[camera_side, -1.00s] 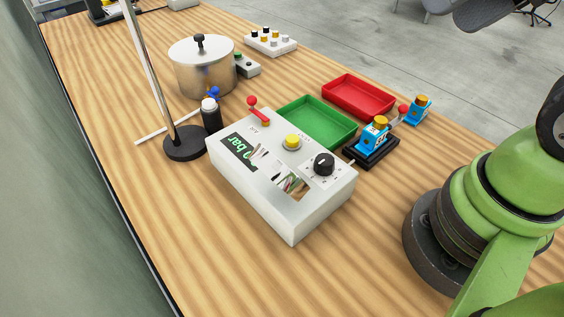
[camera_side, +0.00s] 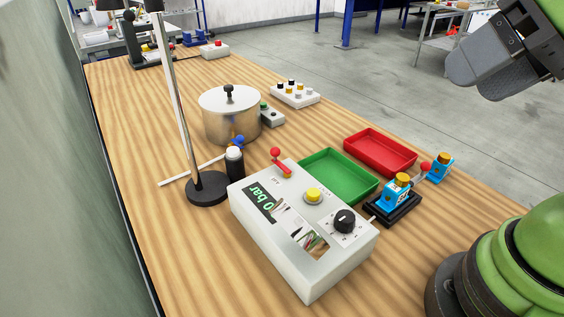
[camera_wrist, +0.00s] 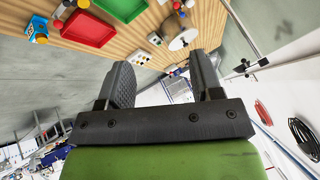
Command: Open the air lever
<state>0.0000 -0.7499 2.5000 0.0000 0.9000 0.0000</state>
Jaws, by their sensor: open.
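The air lever (camera_side: 280,161) is red with a round knob. It stands on the far end of the top of a white control box (camera_side: 305,275), its knob tilted up and to the left in the side view. The box's display (camera_side: 262,202) reads 0 bar in green. My gripper (camera_side: 483,82) is at the upper right of the side view, high up and well apart from the lever. In the wrist view my gripper (camera_wrist: 160,70) has its two dark fingers spread with nothing between them. I cannot make out the lever clearly there.
The box also bears a yellow button (camera_side: 313,195) and a black dial (camera_side: 345,220). A stand with a round black base (camera_side: 207,190), a black bottle (camera_side: 235,166) and a steel pot (camera_side: 230,115) are near the lever. Green (camera_side: 340,178) and red (camera_side: 380,154) trays lie right of it.

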